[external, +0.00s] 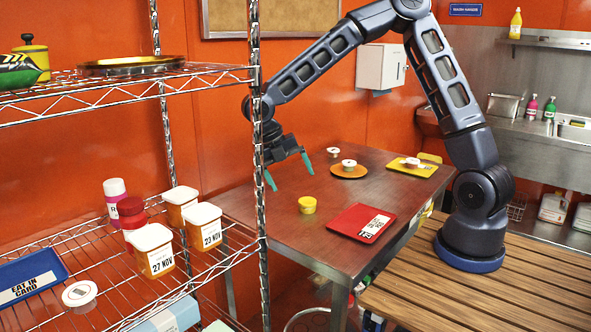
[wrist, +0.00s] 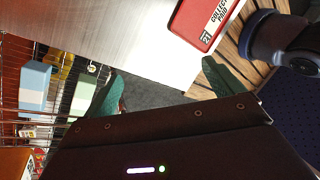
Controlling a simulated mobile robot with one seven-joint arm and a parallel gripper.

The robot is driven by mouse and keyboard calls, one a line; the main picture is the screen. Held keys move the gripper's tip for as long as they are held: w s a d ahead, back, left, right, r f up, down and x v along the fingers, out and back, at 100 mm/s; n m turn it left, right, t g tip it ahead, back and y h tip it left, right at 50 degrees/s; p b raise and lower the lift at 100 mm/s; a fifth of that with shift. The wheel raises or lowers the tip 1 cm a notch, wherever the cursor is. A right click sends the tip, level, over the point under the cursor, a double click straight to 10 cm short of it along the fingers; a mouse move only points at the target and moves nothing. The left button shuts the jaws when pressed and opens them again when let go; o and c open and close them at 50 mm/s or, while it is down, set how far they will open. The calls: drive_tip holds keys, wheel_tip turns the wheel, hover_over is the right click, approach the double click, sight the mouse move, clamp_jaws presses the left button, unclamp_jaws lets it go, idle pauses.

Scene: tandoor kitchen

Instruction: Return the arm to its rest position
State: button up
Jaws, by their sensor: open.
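My gripper (external: 288,178) is open and empty, with its green fingertips spread apart. In the external view it hangs above the left part of the steel table (external: 252,208), near the wire shelf's post. The arm reaches left from its base and bends down at the wrist. In the wrist view the two green fingers of my gripper (wrist: 163,92) stand wide apart with only the grey floor between them. A red tray (external: 350,212) with a white label lies on the table, and it also shows in the wrist view (wrist: 180,20).
A yellow tub (external: 308,205), an orange plate (external: 338,172) with a small tub and a yellow tray (external: 425,171) are on the table. The wire shelf (external: 215,262) at left holds several white-lidded containers and a blue tray (external: 60,266). A white dispenser (external: 375,65) hangs on the wall.

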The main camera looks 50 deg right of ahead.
drive_tip(key=s+d+r+m+t+y, duration=0.1)
drive_tip(key=s+d+r+m+t, duration=0.1)
drive_tip(key=s+d+r+m, duration=0.3)
drive_tip(key=s+d+r+m+t+y, duration=0.1)
drive_tip(key=s+d+r+m+t, duration=0.2)
drive_tip(key=s+d+r+m, duration=0.3)
drive_tip(key=s+d+r+m+t+y, duration=0.1)
drive_tip(key=s+d+r+m+t, duration=0.2)
drive_tip(key=s+d+m, duration=0.8)
drive_tip(key=shift+d+r+m, duration=1.4)
drive_tip(key=shift+d+m, duration=0.85)
drive_tip(key=shift+m, duration=0.25)
drive_tip(key=shift+s, duration=0.1)
